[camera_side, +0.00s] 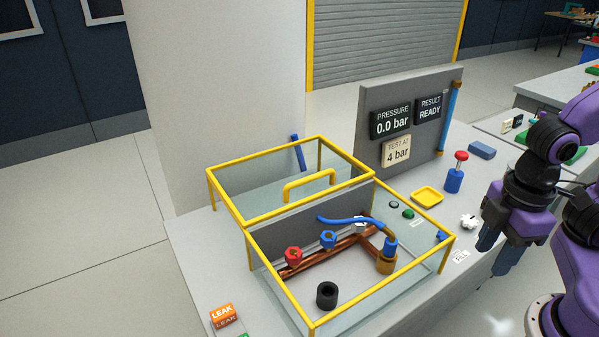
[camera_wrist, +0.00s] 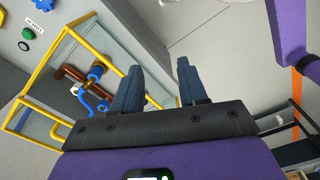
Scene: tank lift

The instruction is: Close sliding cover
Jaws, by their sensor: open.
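The sliding cover (camera_side: 244,177) is a clear box with yellow edges and a yellow handle (camera_side: 309,183) on its near side. Inside the open part are copper pipes (camera_side: 318,256), a red valve, a blue valve, a blue hose and a black ring. My gripper (camera_side: 496,253) hangs to the right of the tank, apart from it, pointing down. In the wrist view its two blue fingers (camera_wrist: 158,85) are apart with nothing between them.
A grey panel (camera_side: 375,105) with pressure displays stands behind. A LEAK block (camera_side: 222,315) lies at front left.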

